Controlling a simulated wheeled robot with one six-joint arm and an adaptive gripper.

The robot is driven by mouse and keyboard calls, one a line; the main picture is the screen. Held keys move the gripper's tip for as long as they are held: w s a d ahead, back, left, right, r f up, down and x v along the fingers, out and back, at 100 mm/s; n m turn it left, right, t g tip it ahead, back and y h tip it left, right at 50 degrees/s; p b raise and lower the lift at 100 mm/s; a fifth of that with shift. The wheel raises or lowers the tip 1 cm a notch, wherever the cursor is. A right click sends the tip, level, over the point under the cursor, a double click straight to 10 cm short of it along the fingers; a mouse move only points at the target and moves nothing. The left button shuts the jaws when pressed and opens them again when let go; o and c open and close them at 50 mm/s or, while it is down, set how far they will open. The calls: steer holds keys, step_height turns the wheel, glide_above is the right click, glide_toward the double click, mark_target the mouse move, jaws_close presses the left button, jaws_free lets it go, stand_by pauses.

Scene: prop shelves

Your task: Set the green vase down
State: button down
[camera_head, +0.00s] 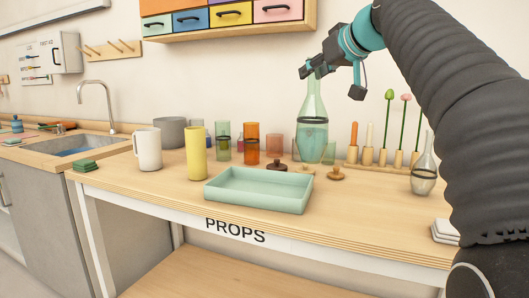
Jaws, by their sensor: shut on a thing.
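The green vase (314,108) is a tall, clear green bottle shape with a narrow neck and a dark band around its body. It is upright above the back part of the wooden table (135,180). My gripper (314,72) is shut on the top of its neck from above. The base of the vase is at or just above the tabletop; I cannot tell whether it touches. My gripper's fingertips are small and partly merge with the vase's rim.
A pale green tray (258,207) is in front of the vase. An orange glass (252,143) and other cups stand to the left. A wooden holder (382,166) with candles and flowers, and a small clear vase (424,170), are to the right. Drawers (230,15) hang above.

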steer(key=w+a+f+b, duration=0.1)
steer(key=a+f, duration=0.9)
steer(key=shift+w+a, duration=0.15)
steer(key=shift+w, duration=0.05)
steer(key=shift+f, duration=0.1)
steer(key=shift+f, duration=0.15)
steer(key=c, duration=0.8)
jaws_free()
steer(key=b+v, duration=0.1)
steer(key=v, duration=1.1)
